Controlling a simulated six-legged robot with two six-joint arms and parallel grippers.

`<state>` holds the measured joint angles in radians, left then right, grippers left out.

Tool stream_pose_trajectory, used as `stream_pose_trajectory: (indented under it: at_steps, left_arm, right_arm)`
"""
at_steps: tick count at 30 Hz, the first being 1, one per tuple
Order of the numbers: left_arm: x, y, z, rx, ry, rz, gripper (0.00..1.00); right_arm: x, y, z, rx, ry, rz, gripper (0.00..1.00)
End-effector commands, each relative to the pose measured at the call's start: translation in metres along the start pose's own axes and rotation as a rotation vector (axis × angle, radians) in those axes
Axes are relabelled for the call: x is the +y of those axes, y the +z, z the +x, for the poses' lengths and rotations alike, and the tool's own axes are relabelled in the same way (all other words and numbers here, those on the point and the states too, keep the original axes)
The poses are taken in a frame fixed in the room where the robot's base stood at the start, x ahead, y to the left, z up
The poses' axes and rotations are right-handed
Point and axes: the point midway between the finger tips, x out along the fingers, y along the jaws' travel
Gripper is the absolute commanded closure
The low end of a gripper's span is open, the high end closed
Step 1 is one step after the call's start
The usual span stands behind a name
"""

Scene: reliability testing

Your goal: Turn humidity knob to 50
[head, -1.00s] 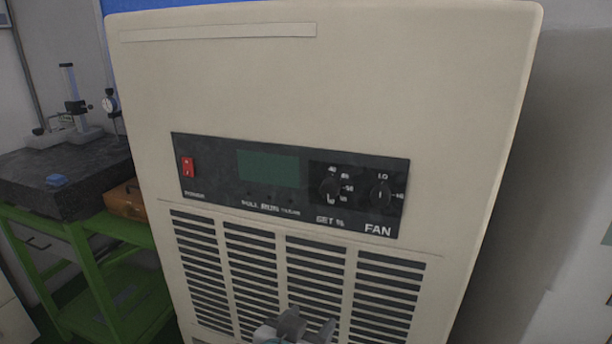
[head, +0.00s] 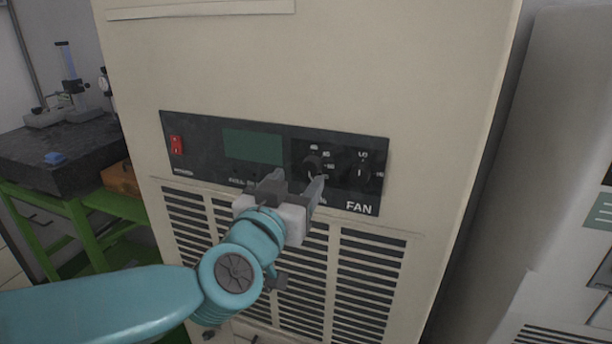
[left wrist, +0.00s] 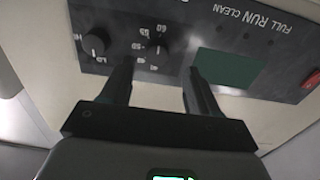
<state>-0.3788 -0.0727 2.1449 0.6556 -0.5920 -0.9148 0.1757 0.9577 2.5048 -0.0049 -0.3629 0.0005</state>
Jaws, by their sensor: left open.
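The humidity knob (head: 313,164) is a small black dial with white numbers, right of the middle on the dark control panel (head: 208,165). In the left wrist view, where the panel is upside down, this knob (left wrist: 157,45) shows just beyond the fingertips, roughly between them. My left gripper (head: 297,181) is open and empty in front of the panel. Its two fingers are spread, with the right one just below the knob in the head view; I cannot tell whether either touches it. The left gripper (left wrist: 159,68) shows no thing between its fingers. My right gripper is not in view.
The FAN knob (head: 360,173) sits close to the right of the humidity knob. A green display (head: 252,147) and a red switch (head: 176,145) are to the left. Vent slats (head: 365,285) lie below. A green bench (head: 65,190) with a dark plate stands at the left.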

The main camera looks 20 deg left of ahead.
Motion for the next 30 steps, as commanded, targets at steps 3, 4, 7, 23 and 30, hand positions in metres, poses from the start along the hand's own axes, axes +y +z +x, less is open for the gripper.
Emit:
stream_pose_trajectory:
  at_steps: [3,4,7,23,30]
  left_arm:
    - [0.001,0.001,0.022,-0.003,0.0,0.0,0.39]
    - [0.002,0.0,0.027,-0.002,0.0,0.0,0.39]
    - [0.002,0.0,0.037,-0.002,0.0,-0.001,0.39]
    - [0.004,0.0,0.044,0.0,0.001,-0.001,0.88]
    - [0.003,0.0,0.044,0.0,0.0,-0.008,0.95]
  right_arm:
    - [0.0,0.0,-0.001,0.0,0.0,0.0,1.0]
    - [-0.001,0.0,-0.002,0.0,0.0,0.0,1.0]
    - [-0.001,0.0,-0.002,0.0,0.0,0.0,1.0]
    - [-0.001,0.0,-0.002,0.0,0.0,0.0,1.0]
    - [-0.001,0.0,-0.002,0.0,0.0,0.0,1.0]
